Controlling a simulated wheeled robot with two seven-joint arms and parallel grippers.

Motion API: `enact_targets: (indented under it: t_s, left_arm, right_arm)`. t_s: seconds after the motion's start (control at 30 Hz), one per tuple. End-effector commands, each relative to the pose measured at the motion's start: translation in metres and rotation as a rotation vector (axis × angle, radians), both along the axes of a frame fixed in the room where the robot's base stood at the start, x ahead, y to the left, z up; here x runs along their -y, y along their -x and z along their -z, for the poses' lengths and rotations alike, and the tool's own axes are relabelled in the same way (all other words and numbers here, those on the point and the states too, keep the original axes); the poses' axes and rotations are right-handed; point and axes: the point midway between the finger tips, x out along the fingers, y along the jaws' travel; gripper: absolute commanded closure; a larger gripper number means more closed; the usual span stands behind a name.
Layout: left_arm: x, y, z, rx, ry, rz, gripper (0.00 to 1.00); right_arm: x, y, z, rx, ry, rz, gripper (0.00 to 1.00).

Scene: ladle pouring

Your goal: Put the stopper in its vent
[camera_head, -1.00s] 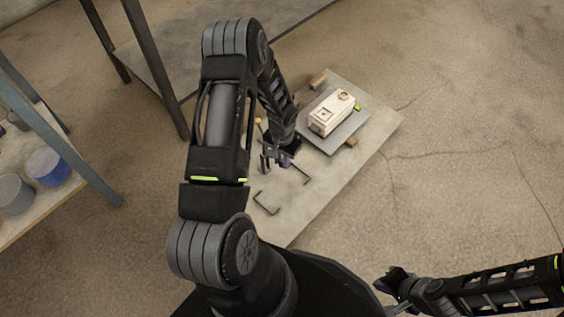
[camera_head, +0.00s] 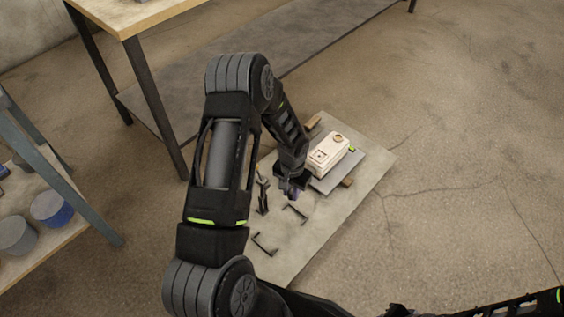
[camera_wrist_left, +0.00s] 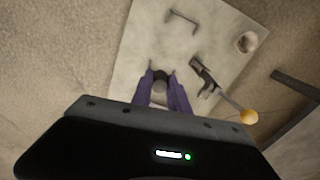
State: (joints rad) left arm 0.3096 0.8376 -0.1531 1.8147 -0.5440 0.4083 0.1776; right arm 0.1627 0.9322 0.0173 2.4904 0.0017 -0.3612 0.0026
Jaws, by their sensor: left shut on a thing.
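My left gripper (camera_head: 291,192) is low over the grey board. It is shut on a small dark grey piece (camera_wrist_left: 160,84), likely the stopper, held between purple fingertips in the left wrist view. A pale block (camera_head: 326,158) stands on a darker plate beyond the gripper to the upper right. Its top has a round ringed opening and a smaller square mark; I cannot tell which is the vent. The gripper is apart from the block. My right gripper (camera_head: 398,311) is barely in view at the bottom edge, too cut off to read.
The board (camera_head: 350,205) carries two dark brackets (camera_head: 295,213) and a dark stand (camera_head: 262,200). In the wrist view, an orange-ended rod (camera_wrist_left: 248,117) and a round cup (camera_wrist_left: 247,41) show. Brown blocks flank the plate. Shelves with pots (camera_head: 52,209) stand left.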

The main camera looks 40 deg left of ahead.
Motion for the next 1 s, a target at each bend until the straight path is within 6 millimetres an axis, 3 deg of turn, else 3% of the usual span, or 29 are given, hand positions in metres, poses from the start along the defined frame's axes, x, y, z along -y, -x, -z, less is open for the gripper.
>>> enact_targets:
  t_s: [0.03, 0.2, 0.4, 0.5, 0.6, 0.7, 1.0]
  left_arm:
    - [0.011, -0.007, -0.044, 0.005, 0.0, 0.011, 1.0]
    - [0.052, -0.021, -0.145, 0.005, 0.002, 0.037, 1.0]
    - [0.102, -0.029, -0.255, 0.005, 0.001, 0.067, 1.0]
    - [0.12, -0.028, -0.295, 0.003, -0.001, 0.078, 1.0]
    - [0.133, -0.027, -0.321, 0.002, -0.002, 0.085, 1.0]
    - [0.14, -0.026, -0.333, 0.0, -0.003, 0.089, 1.0]
    - [0.143, -0.026, -0.335, 0.0, -0.003, 0.089, 1.0]
  right_arm:
    - [-0.001, 0.001, -0.034, -0.001, -0.001, -0.003, 1.0]
    - [-0.004, 0.003, -0.098, -0.005, -0.006, -0.009, 1.0]
    - [-0.007, 0.006, -0.166, -0.009, -0.01, -0.016, 1.0]
    - [-0.008, 0.007, -0.19, -0.011, -0.012, -0.019, 1.0]
    - [-0.008, 0.008, -0.205, -0.013, -0.013, -0.021, 1.0]
    - [-0.009, 0.009, -0.211, -0.014, -0.014, -0.022, 1.0]
    - [-0.009, 0.009, -0.21, -0.014, -0.014, -0.022, 1.0]
